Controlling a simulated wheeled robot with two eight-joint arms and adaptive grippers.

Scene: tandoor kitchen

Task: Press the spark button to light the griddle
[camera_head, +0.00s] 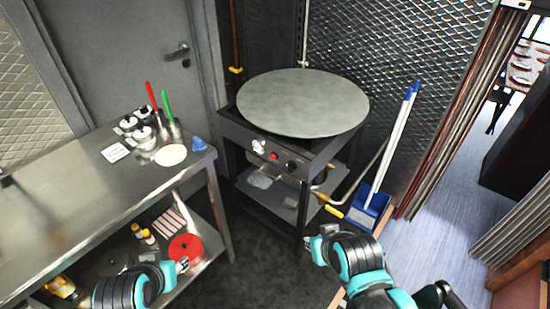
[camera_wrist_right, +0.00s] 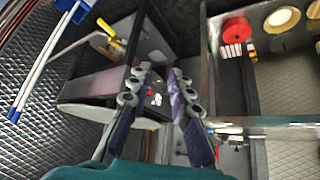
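The griddle is a large round grey plate (camera_head: 303,100) on a black stand. Its front panel (camera_head: 265,143) carries a red button (camera_head: 273,156) between a pale knob (camera_head: 258,146) on the left and a black knob (camera_head: 291,166) on the right. In the right wrist view the red button (camera_wrist_right: 151,92) shows small between the fingers, at a distance. My right gripper (camera_wrist_right: 162,71) is open and empty; in the head view it (camera_head: 312,243) is in front of and below the panel. My left gripper (camera_head: 183,265) is by the steel table's lower shelf, its opening unclear.
A steel table (camera_head: 70,200) with jars, utensils and a blue item stands left. Its lower shelf holds a red round item (camera_head: 185,248) and bottles. A yellow-handled gas pipe (camera_head: 345,190) and a blue dustpan (camera_head: 368,212) with broom stand right of the griddle. Dark floor in front is clear.

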